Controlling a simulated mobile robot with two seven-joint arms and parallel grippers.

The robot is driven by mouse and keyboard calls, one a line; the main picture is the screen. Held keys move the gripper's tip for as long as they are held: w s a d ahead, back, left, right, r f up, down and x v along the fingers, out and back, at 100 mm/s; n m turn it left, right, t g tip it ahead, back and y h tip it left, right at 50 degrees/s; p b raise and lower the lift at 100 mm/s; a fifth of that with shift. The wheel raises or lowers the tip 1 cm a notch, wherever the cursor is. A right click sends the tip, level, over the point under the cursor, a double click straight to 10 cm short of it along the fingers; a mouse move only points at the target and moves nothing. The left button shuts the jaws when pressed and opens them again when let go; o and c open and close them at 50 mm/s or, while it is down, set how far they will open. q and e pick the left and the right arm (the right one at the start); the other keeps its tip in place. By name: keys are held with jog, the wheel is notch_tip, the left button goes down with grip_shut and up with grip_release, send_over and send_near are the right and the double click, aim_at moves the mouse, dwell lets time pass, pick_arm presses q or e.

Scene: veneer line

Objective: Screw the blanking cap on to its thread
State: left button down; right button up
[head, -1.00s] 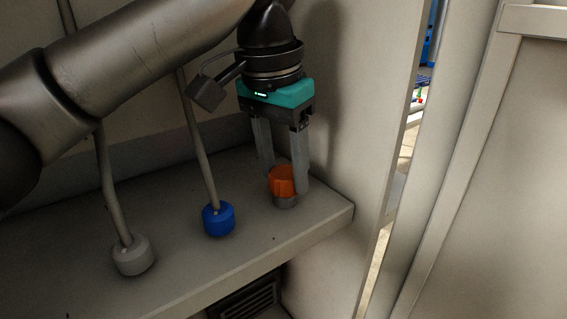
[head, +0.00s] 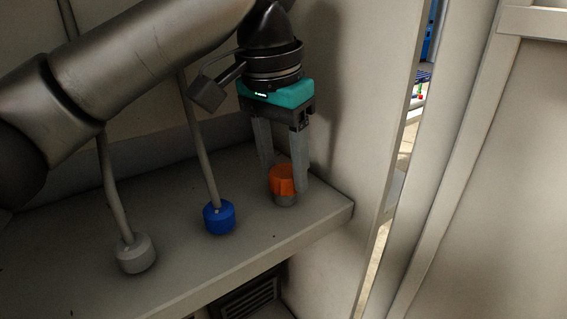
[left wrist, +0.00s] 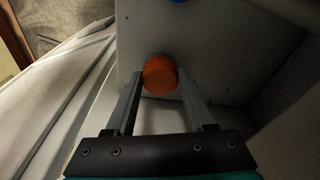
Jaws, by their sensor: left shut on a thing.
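The orange blanking cap (head: 282,179) sits on a short grey metal stub (head: 286,199) near the right end of the shelf. Its thread is hidden beneath it. My left gripper (head: 286,182) points down from above, with its two grey fingers shut on the cap from both sides. In the left wrist view the cap (left wrist: 160,75) lies between the fingertips of the gripper (left wrist: 161,80). The cap looks upright on the stub; how far it is screwed down I cannot tell. My right gripper is in neither view.
A blue cap (head: 219,217) and a grey cap (head: 136,254), each with a pipe rising from it, stand to the left on the same shelf (head: 190,270). A wall (head: 352,110) rises close to the right of the gripper. A vent grille (head: 250,298) is below the shelf edge.

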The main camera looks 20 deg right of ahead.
pick_arm(q)
jog(key=shift+f+b, duration=0.3)
jog(key=shift+f, duration=0.7)
dwell(0.5)
